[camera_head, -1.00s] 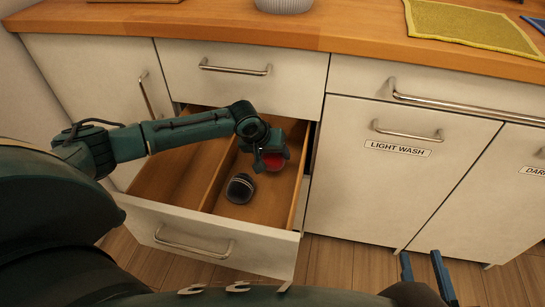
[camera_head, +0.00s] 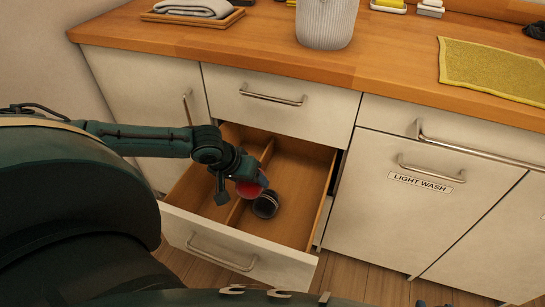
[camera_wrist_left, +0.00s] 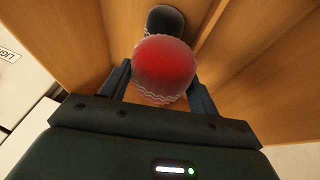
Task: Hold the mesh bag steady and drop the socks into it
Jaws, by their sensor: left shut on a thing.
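My left gripper (camera_head: 236,182) is shut on a red rolled sock ball (camera_head: 252,187), over the open drawer (camera_head: 297,226). In the left wrist view the red ball (camera_wrist_left: 163,70) sits between the two fingers. A dark rolled sock ball with a pale band (camera_head: 265,204) lies in the drawer's right compartment, just right of the red one. It also shows behind the red ball in the left wrist view (camera_wrist_left: 165,18). Only the fingertips of my right gripper (camera_head: 434,304) show at the bottom edge, apart and empty. No mesh bag is in view.
A wooden divider (camera_head: 250,183) splits the drawer. Above it is a wooden counter (camera_head: 235,45) with a white ribbed basket (camera_head: 327,22), a tray (camera_head: 175,17) with a folded grey cloth, and a yellow mat (camera_head: 490,70). A "LIGHT WASH" cabinet door (camera_head: 400,220) is to the right.

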